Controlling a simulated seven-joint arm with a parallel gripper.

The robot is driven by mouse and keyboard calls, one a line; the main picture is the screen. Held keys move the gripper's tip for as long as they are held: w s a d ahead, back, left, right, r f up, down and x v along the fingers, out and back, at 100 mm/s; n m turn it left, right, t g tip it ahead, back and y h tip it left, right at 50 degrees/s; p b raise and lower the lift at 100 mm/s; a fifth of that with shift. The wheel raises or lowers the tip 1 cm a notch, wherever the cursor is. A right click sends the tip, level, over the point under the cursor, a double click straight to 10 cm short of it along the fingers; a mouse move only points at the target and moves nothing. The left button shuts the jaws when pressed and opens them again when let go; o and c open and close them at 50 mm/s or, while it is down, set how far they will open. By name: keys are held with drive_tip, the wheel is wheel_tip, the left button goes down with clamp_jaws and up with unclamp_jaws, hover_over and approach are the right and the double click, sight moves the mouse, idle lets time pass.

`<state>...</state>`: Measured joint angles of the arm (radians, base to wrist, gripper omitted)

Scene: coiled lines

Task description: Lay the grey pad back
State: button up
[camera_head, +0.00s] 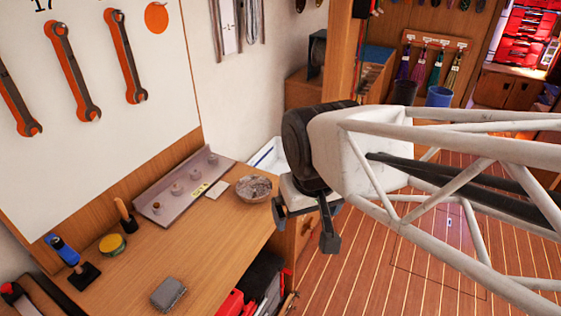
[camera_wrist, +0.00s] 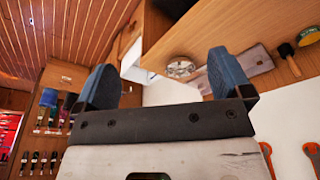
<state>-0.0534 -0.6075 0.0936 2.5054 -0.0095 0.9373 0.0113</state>
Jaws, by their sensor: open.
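The grey pad (camera_head: 168,293) lies flat on the wooden bench (camera_head: 205,240), near its front edge at the bottom of the head view. I cannot make it out in the wrist view. My gripper (camera_head: 305,226) is open and empty, in the air off the bench's right end, well above and to the right of the pad. In the wrist view my gripper (camera_wrist: 160,82) shows two blue fingers spread apart with nothing between them. A grey board (camera_head: 150,202) with several small round pieces and a yellow label lies along the back of the bench.
The bench middle is clear.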

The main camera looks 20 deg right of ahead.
drive_tip(key=shift+s+d+r+m, duration=0.15)
drive_tip(key=shift+s+d+m, duration=0.25)
drive_tip(key=shift+s+d, duration=0.45)
drive_tip(key=shift+w+d, duration=0.1)
idle(0.8)
